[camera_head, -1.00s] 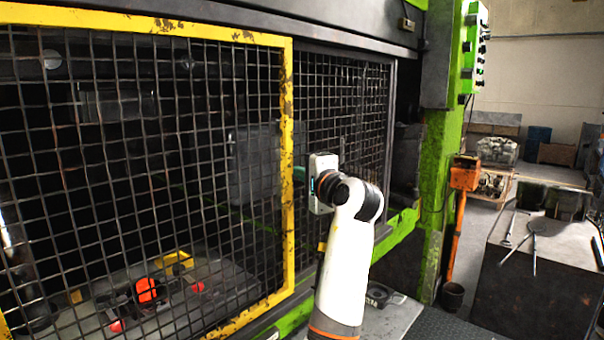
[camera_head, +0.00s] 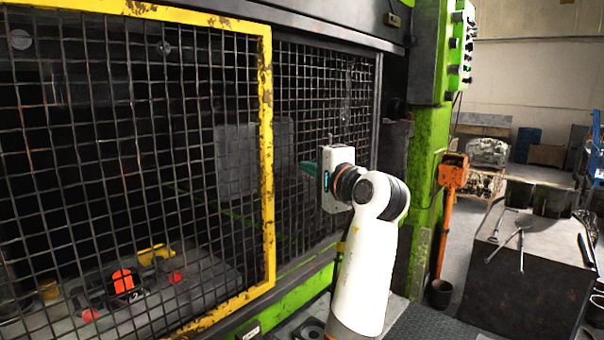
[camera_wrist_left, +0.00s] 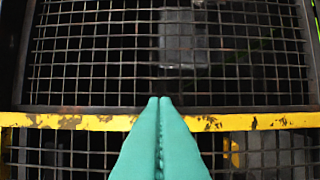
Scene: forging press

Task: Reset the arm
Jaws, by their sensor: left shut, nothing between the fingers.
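My left gripper (camera_head: 308,168) has teal fingers and hangs on a white arm in the middle of the head view. It points left toward the press's mesh guard, just right of the yellow-framed mesh door (camera_head: 267,150). In the left wrist view its two teal fingers (camera_wrist_left: 159,102) are pressed together with nothing between them. The yellow bar (camera_wrist_left: 90,122) of the door frame runs across that view behind the fingertips. A gap to the mesh seems to remain, but I cannot tell its size. My right gripper is in neither view.
Behind the mesh, a glowing orange part (camera_head: 122,281) sits on the press bed. A green press column (camera_head: 428,170) with a control panel (camera_head: 461,45) and an orange post (camera_head: 447,215) stand to the right. A dark tool bench (camera_head: 525,265) is at far right.

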